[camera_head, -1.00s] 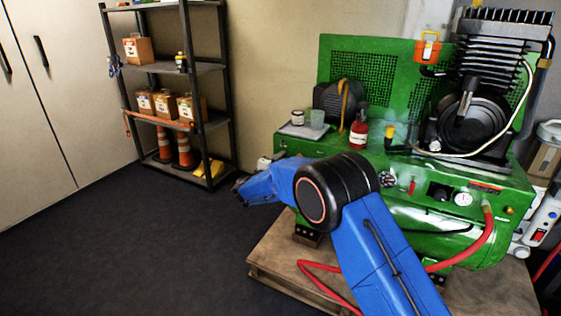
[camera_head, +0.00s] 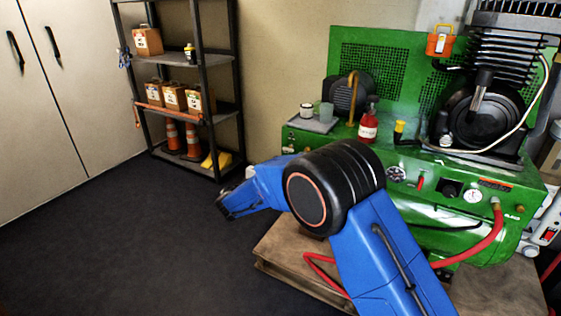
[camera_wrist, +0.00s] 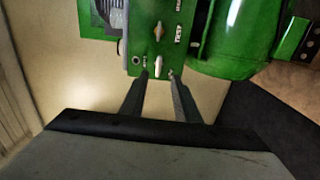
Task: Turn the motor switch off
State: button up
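In the wrist view, a green panel (camera_wrist: 143,38) carries two pale toggle switches, an upper one (camera_wrist: 158,32) and a lower one (camera_wrist: 158,66). A label reading "TEST" stands beside the upper one; another label above is cut off, so I cannot tell which is the motor switch. My gripper (camera_wrist: 158,75) is open, with its two dark fingers pointing at the panel. The lower toggle shows between the fingertips; contact cannot be told. In the head view my gripper (camera_head: 230,209) is at the left of the green compressor (camera_head: 480,235), whose switch side is hidden.
The compressor stands on a wooden pallet (camera_head: 290,262), with a red hose (camera_head: 470,247) at its front. A shelf rack (camera_head: 215,120) with boxes and cones stands behind on the left. The dark floor at left is clear.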

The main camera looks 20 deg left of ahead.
jog(key=shift+s+a, duration=0.2)
jog(key=shift+s, duration=2.35)
